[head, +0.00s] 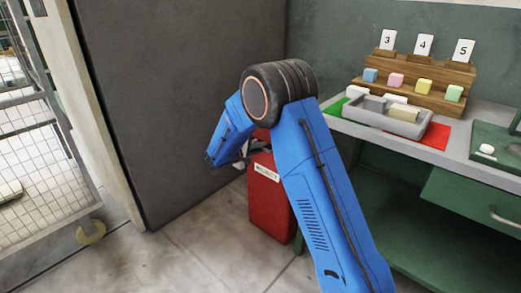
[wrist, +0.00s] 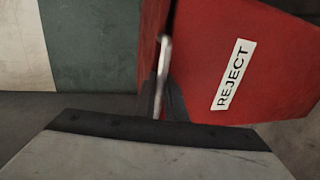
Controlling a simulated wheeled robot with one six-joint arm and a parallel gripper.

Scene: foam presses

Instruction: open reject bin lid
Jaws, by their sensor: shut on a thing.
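The red reject bin (head: 270,212) stands on the floor, partly hidden behind my blue arm. Its white REJECT label shows in the wrist view (wrist: 233,75), turned on its side. The bin's lid (wrist: 151,35) is a narrow red strip left of the labelled front. A dark line runs between them, but I cannot tell how far the lid is raised. My gripper (wrist: 163,98) is shut on the pale lid handle (wrist: 163,65), with a dark finger on each side. In the head view, my gripper (head: 243,160) is at the bin's top and mostly hidden by my arm.
A dark grey panel (head: 175,90) stands behind and left of the bin. A green workbench (head: 450,217) is on the right, with a grey tray (head: 376,120) and a wooden stepped rack (head: 425,91) of coloured blocks. The front floor is clear.

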